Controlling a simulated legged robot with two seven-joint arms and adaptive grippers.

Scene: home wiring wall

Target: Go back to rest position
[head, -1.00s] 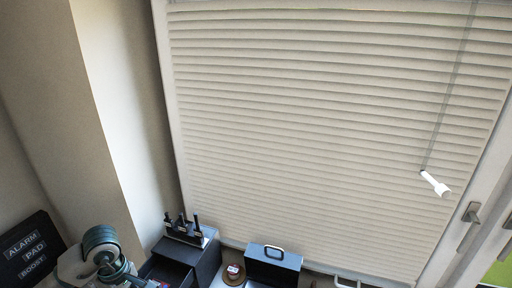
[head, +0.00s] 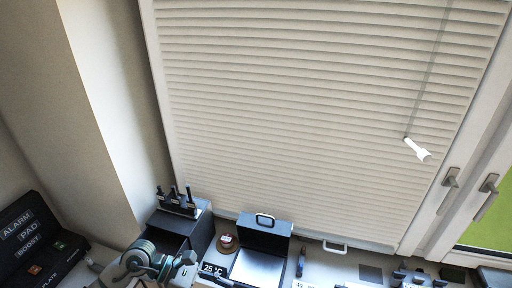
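My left arm (head: 146,262) shows at the bottom left, in front of the dark open box. Its grey-green joint parts are in view, but I cannot make out the gripper's fingers or whether they hold anything. I cannot make out my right gripper in this view.
A large pleated blind (head: 300,120) fills the middle, with a white pull (head: 417,149) on its cord. Below are a dark box (head: 203,232), an open case (head: 263,235) and small parts along the bench. A black panel labelled ALARM, PAD and BOOST (head: 35,240) stands left.

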